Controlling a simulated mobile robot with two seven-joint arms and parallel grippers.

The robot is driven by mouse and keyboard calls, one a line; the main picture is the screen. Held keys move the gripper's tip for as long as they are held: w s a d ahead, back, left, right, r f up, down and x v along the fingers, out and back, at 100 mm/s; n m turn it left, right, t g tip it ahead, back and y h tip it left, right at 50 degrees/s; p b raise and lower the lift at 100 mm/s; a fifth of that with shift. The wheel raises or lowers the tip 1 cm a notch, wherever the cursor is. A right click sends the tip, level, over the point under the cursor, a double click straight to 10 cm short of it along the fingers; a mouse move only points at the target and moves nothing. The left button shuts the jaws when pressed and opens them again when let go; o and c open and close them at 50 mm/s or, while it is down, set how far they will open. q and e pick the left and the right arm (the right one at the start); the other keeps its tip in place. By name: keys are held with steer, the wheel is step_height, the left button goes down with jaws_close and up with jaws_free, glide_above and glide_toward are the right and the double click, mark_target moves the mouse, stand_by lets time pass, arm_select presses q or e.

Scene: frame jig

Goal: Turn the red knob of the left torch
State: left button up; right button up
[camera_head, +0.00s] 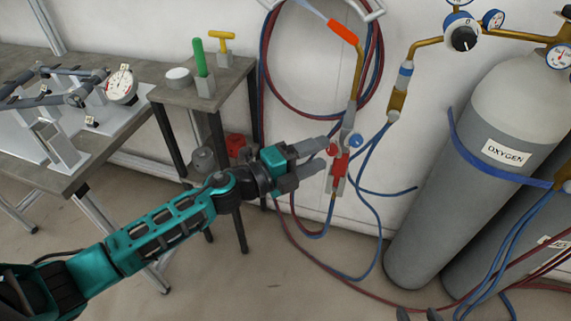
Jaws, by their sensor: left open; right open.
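The left torch (350,118) hangs upright on the white wall, with a brass neck and an orange piece near its top. Its small red knob (333,149) is on its left side and a blue knob (356,141) is on its right. My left gripper (325,154) reaches in from the left, its two grey fingers open at the torch. The red knob shows at the fingertips, between them in the picture; I cannot tell whether they touch it.
Red and blue hoses (372,85) loop behind the torch and trail to the floor. A grey oxygen cylinder (488,125) stands at right. A small table (205,92) with green and yellow handles stands left, beside a workbench (75,172) with a dial gauge.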

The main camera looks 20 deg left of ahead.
arm_select(q)
steer(key=b+v, duration=0.1)
steer(key=v, duration=1)
steer(key=shift+s, duration=0.1)
